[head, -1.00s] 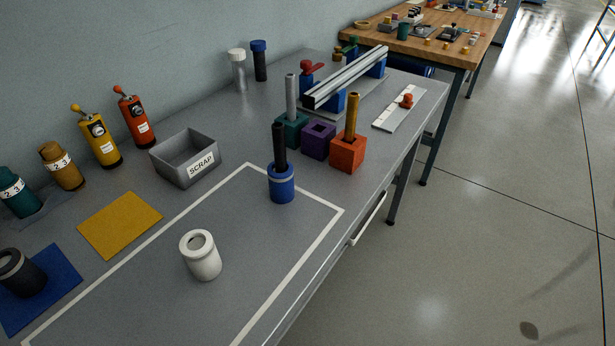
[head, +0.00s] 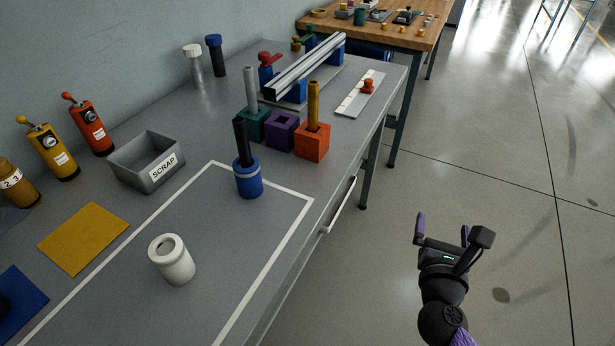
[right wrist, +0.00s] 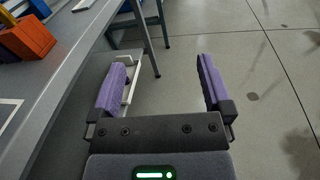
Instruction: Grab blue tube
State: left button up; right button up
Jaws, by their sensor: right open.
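The blue tube (head: 249,180) stands upright on the grey bench inside the white outlined area. It has a grey ring near its top, and a black rod (head: 241,142) sticks up out of it, tilted slightly. My right gripper (head: 443,230) is open and empty over the floor, right of the bench and well apart from the tube. In the right wrist view its two purple-padded fingers (right wrist: 160,75) are spread with nothing between them. The blue tube does not show there. My left gripper is out of view.
A white hollow cylinder (head: 173,261) stands in front of the tube. Teal (head: 254,125), purple (head: 283,132) and orange (head: 312,144) blocks stand behind it. A grey SCRAP bin (head: 147,163) is to its left. The bench has a front handle (head: 339,206). Floor at right is clear.

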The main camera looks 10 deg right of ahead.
aim_at(249, 181)
jog(key=k+l+u, duration=0.1)
jog(key=u, duration=0.35)
jog(key=k+l+u, duration=0.2)
jog(key=u, duration=0.3)
jog(key=i+l, duration=0.1)
jog(key=l, duration=0.15)
jog(key=i+l, duration=0.1)
jog(key=l, duration=0.15)
